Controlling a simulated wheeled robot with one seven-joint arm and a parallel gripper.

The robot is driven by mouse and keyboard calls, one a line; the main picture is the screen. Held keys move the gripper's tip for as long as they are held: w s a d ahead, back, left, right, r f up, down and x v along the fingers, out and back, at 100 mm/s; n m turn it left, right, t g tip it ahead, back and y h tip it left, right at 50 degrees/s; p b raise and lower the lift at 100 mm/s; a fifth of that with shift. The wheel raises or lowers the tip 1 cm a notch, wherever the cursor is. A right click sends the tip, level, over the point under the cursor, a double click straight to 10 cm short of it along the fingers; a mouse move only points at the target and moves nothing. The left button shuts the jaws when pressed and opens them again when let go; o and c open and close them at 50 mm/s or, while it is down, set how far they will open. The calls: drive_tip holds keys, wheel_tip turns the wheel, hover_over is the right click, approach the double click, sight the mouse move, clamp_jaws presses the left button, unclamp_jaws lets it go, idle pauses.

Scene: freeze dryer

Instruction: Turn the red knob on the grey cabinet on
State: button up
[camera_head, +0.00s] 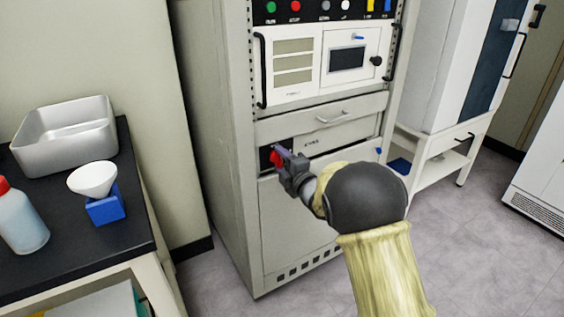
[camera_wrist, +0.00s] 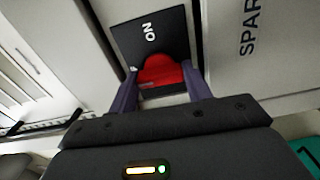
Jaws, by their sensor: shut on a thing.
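The grey cabinet (camera_head: 228,130) stands in the middle of the head view. The red knob (camera_head: 276,158) sits on a black plate low on its front, left of a panel below the drawer. In the wrist view the red knob (camera_wrist: 164,72) lies between the two fingers of my gripper (camera_wrist: 160,88), which is shut on it. The black plate (camera_wrist: 172,30) carries the word "ON", seen upside down above the knob. The knob's lower part is partly hidden by my gripper. In the head view my gripper (camera_head: 284,162) reaches the knob from the right.
A drawer with a handle (camera_head: 333,117) is just above the knob. On the left, a black bench (camera_head: 130,235) holds a metal basin (camera_head: 65,140), a white funnel on a blue block (camera_head: 105,209) and a bottle (camera_head: 22,225). The floor (camera_head: 460,240) to the right is clear.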

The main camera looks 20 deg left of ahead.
drive_tip(key=m+p, duration=0.1)
drive_tip(key=m, duration=0.3)
drive_tip(key=shift+d, duration=0.1)
drive_tip(key=m+p, duration=0.1)
drive_tip(key=m, duration=0.3)
drive_tip(key=shift+p, duration=0.3)
drive_tip(key=m+p, duration=0.1)
drive_tip(key=m, duration=0.4)
drive_tip(key=shift+p, duration=0.4)
drive_tip(key=m+p, duration=0.1)
drive_tip(key=m, duration=0.3)
drive_tip(key=shift+f+p, duration=0.1)
drive_tip(key=shift+p, duration=0.2)
drive_tip(key=shift+m, duration=0.4)
drive_tip(key=o, duration=1)
drive_tip(key=shift+s, duration=0.1)
